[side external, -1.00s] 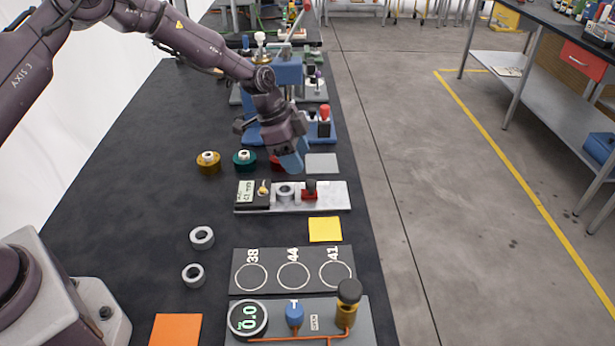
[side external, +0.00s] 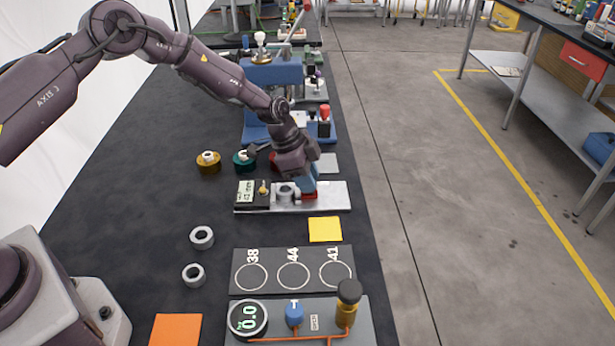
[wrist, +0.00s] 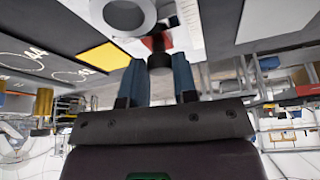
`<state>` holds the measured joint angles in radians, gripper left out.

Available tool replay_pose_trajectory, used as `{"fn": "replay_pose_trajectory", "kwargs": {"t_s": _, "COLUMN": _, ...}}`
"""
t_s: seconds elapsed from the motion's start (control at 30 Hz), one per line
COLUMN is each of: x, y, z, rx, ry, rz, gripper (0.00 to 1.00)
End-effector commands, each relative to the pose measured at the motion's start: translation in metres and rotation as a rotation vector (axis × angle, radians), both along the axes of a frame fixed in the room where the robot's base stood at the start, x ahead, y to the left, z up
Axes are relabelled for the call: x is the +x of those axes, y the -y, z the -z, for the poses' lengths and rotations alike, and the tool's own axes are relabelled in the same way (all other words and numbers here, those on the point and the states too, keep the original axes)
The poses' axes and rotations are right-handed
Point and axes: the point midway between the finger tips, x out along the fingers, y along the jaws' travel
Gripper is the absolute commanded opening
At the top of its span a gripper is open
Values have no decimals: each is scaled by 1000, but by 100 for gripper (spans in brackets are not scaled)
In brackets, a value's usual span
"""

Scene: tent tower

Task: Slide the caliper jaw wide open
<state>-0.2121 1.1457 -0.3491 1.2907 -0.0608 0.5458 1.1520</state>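The caliper is a silver plate (side external: 335,196) across the bench, with a small display (side external: 246,191) at its left end. A grey ring (side external: 286,193) sits on it, left of the red sliding jaw (side external: 309,196). My gripper (side external: 307,189) is down at the red jaw and hides most of it. In the wrist view the two blue fingers (wrist: 159,80) stand on either side of the jaw's black round knob (wrist: 160,63). The red of the jaw (wrist: 155,42) shows beyond the knob. I cannot tell whether the fingers press on it.
A yellow square (side external: 325,229) and a dark board with three circles (side external: 262,256) lie nearer the camera. Two loose grey rings (side external: 202,237) rest on the bench to the left. Gold (side external: 208,163) and teal (side external: 243,161) round pieces stand behind the caliper. A gauge panel (side external: 281,307) is in front.

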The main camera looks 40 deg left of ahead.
Motion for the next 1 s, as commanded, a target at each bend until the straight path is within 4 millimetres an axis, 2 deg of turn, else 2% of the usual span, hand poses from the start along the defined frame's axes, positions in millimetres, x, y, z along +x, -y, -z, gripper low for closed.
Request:
{"fn": "replay_pose_trajectory", "kwargs": {"t_s": 0.3, "x": 16, "y": 16, "z": 0, "rx": 0, "ry": 2, "rz": 1, "gripper": 8}}
{"fn": "replay_pose_trajectory", "kwargs": {"t_s": 0.6, "x": 18, "y": 18, "z": 0, "rx": 0, "ry": 0, "rz": -1, "gripper": 8}}
{"fn": "replay_pose_trajectory", "kwargs": {"t_s": 0.63, "x": 18, "y": 17, "z": 0, "rx": 0, "ry": 0, "rz": -1, "gripper": 29}}
{"fn": "replay_pose_trajectory", "kwargs": {"t_s": 0.73, "x": 18, "y": 17, "z": 0, "rx": 0, "ry": 0, "rz": -1, "gripper": 52}}
{"fn": "replay_pose_trajectory", "kwargs": {"t_s": 1.0, "x": 17, "y": 17, "z": -1, "rx": 0, "ry": 0, "rz": 0, "gripper": 53}}
